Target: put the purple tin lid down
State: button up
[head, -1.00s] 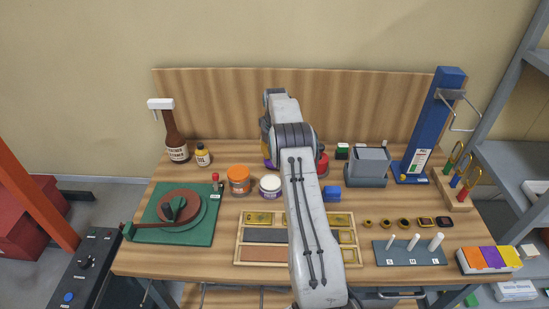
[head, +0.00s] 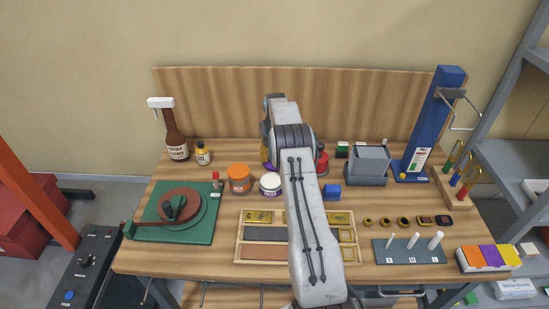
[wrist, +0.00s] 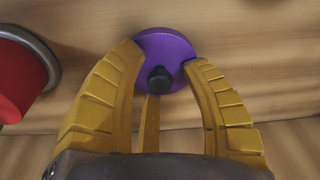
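The purple tin lid (wrist: 172,46) is a round disc with a black knob (wrist: 160,80) facing the wrist camera. It appears to lie flat on the wooden surface. The yellow fingers of my gripper (wrist: 166,56) stand apart on both sides of the lid, their tips over its rim. A clear gap shows between these fingers and the knob. A further narrow yellow finger shows below the knob.
A red container with a grey rim (wrist: 22,75) is at the left of the wrist view. Orange (head: 239,179) and white (head: 270,185) tins stand left of my arm. A wooden tray (head: 240,240) lies in front.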

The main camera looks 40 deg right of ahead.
jog(key=s+a+r+b, duration=0.1)
jog(key=a+r, duration=0.2)
jog(key=r, duration=0.4)
jog(key=s+a+r+n+b, duration=0.1)
jog(key=s+a+r, duration=0.15)
jog(key=r, duration=0.45)
jog(key=s+a+r+b, duration=0.1)
jog(key=a+r, duration=0.3)
jog(key=r, duration=0.4)
jog(key=s+a+r+n+t, duration=0.2)
jog(key=s+a+r, duration=0.3)
jog(key=s+a, duration=0.4)
jog(key=s+a+f, duration=0.2)
jog(key=s+a, duration=0.1)
jog(key=s, duration=0.4)
jog(key=s+a+f+n, duration=0.1)
jog(key=s+a, duration=0.3)
jog(key=s, duration=0.4)
jog(key=s+a+f+n+t, duration=0.1)
jog(key=s+a+f, duration=0.2)
jog(key=s, duration=0.5)
jog(key=shift+a+y, duration=0.3)
jog(key=shift+s+d, duration=0.1)
